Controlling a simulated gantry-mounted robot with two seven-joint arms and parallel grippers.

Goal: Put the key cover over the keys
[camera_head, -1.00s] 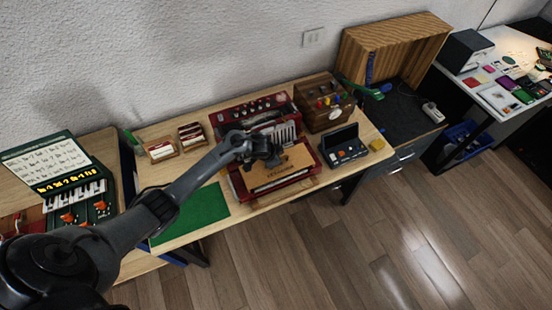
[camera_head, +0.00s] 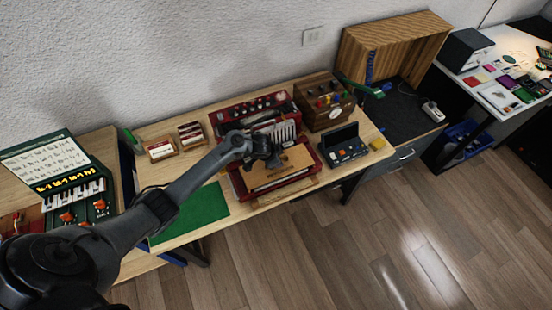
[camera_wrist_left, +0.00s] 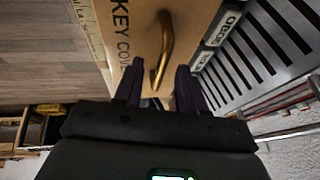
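The key cover (camera_head: 297,158) is a tan panel on the front part of the red instrument (camera_head: 236,186) on the table. In the left wrist view the cover (camera_wrist_left: 128,18) shows printed letters and a brass handle (camera_wrist_left: 165,45). My left gripper (camera_head: 268,160) is over the cover and hides part of it. In the wrist view its fingers (camera_wrist_left: 160,78) are apart, with the handle's near end between or just beyond the tips; contact is unclear. My right gripper is not in view.
Small card boxes (camera_head: 160,149) stand behind the mat.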

